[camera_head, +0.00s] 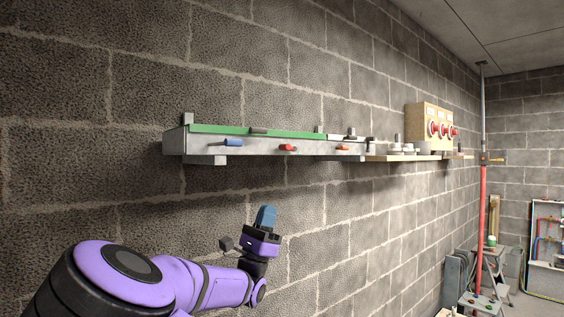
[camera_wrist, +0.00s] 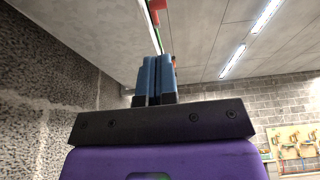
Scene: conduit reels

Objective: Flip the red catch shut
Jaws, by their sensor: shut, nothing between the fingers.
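The red catch (camera_head: 287,148) sits on the front face of a long grey trunking (camera_head: 205,146) mounted on the block wall, between a blue catch (camera_head: 233,142) and an orange-red catch (camera_head: 342,147). The red catch looks roughly lengthwise along the face; I cannot tell whether it is latched. My gripper (camera_head: 266,212) points upward, below and apart from the trunking, a little left of the red catch. Its blue fingers are together and empty, as in the wrist view (camera_wrist: 156,75). A red part (camera_wrist: 157,5) shows beyond the fingertips at the top of the wrist view.
A green lid strip (camera_head: 225,130) lies along the trunking top. To the right are a shelf with white items (camera_head: 402,149) and a wooden box with red knobs (camera_head: 428,125). A red-and-grey pole (camera_head: 483,200) and stepladder (camera_head: 490,270) stand far right.

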